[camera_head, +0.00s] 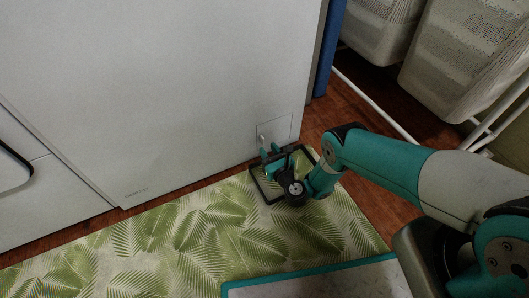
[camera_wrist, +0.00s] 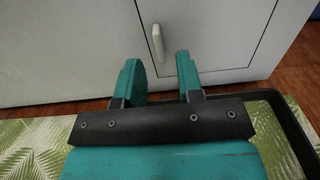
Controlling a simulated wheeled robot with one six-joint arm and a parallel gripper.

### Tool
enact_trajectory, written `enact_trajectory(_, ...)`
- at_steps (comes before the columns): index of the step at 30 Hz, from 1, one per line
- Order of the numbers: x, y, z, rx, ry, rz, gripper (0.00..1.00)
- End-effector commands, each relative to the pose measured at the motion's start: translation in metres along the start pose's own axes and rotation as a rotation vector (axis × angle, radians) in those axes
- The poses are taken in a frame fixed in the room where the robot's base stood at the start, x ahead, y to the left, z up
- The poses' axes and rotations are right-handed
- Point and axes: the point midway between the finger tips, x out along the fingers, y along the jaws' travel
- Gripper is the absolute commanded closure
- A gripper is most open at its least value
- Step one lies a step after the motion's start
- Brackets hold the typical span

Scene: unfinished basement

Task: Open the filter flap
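The filter flap (camera_head: 281,128) is a small square panel at the lower right of a white appliance front. It looks flush with the front, so shut. Its small pale handle (camera_head: 262,140) is at its left side. In the wrist view the flap (camera_wrist: 215,38) fills the upper right, and its upright handle (camera_wrist: 158,43) shows beyond the fingertips. My gripper (camera_head: 268,150) is low in front of the flap; in the wrist view my gripper (camera_wrist: 157,62) has its two teal fingers apart with nothing between them. The handle lies roughly in line with the gap, apart from the fingers.
A black-rimmed frame or tray (camera_head: 265,195) lies on the leaf-patterned mat (camera_head: 205,245) beneath my gripper. The rim also shows at right in the wrist view (camera_wrist: 291,128). Pale baskets (camera_head: 466,55) on a white rack stand at upper right. The mat's left part is clear.

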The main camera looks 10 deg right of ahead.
Motion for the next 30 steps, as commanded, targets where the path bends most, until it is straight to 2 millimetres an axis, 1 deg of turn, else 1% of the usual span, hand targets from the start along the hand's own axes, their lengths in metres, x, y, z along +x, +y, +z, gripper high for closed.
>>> enact_trajectory(1,0.007,0.0,-0.007,0.0,-0.002,0.001,0.66)
enact_trajectory(6,0.022,0.0,-0.006,0.0,-0.002,0.001,0.66)
enact_trajectory(9,0.028,0.0,-0.004,0.001,-0.001,0.001,0.66)
enact_trajectory(14,0.032,0.001,-0.001,0.0,0.0,0.0,0.66)
enact_trajectory(22,0.032,0.001,0.001,0.001,0.0,0.0,0.66)
enact_trajectory(23,0.032,0.001,0.0,0.001,0.0,0.0,0.68)
enact_trajectory(24,0.032,0.001,0.0,0.001,0.0,0.0,0.77)
enact_trajectory(26,0.032,0.001,0.0,0.001,0.0,0.0,0.91)
enact_trajectory(27,0.032,0.001,0.0,0.001,0.0,0.0,1.0)
enact_trajectory(30,0.032,0.001,0.0,0.001,0.0,0.0,1.0)
